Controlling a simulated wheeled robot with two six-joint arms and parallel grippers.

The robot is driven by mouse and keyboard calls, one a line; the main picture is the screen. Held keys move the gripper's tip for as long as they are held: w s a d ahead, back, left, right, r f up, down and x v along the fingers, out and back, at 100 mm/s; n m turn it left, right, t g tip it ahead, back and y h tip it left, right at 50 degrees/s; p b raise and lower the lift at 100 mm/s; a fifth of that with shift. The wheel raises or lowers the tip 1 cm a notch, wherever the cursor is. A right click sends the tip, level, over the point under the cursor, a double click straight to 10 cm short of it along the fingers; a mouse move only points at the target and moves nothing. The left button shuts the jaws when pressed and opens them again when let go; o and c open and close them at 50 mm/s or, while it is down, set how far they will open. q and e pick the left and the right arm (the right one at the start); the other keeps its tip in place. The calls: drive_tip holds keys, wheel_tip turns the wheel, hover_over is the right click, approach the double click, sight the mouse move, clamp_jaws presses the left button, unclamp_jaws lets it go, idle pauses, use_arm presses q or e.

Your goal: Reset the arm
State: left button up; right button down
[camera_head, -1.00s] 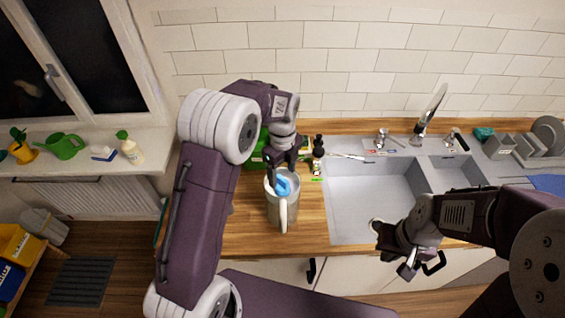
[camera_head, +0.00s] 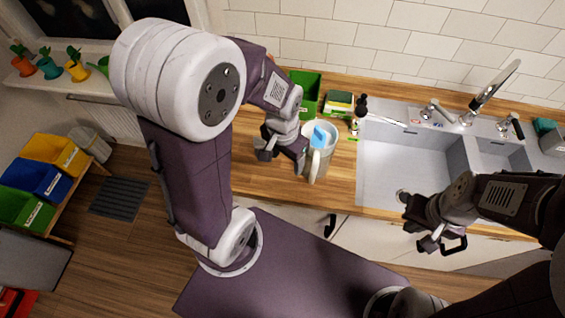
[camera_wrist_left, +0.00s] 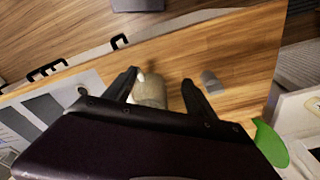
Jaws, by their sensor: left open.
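My left gripper (camera_head: 281,157) is open and empty, just left of a pale pitcher (camera_head: 318,165) on the wooden counter. The pitcher stands upright, with its handle toward the front. A blue item (camera_head: 320,136) sticks up inside it. In the left wrist view the jaws (camera_wrist_left: 160,82) are spread, and a pale rounded object (camera_wrist_left: 151,92) shows beyond and between them. My right gripper (camera_head: 428,240) hangs in front of the sink cabinet. Its jaw gap is not clear, and I see nothing held in it.
The sink (camera_head: 400,165) with its faucet (camera_head: 490,90) lies right of the pitcher. Green bins (camera_head: 305,92) and a dark bottle (camera_head: 360,105) stand behind. Coloured bins (camera_head: 40,178) are at far left.

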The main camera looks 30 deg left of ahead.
use_arm(q)
drive_tip(key=s+n, duration=0.1)
drive_tip(key=s+f+n, duration=0.1)
drive_tip(key=n, duration=0.1)
drive_tip(key=shift+s+a+f, duration=0.1)
drive_tip(key=shift+s+a, duration=0.05)
drive_tip(key=shift+s, duration=0.15)
wheel_tip(320, 180, down, 8)
drive_tip(key=b, duration=0.8)
idle(1.3)
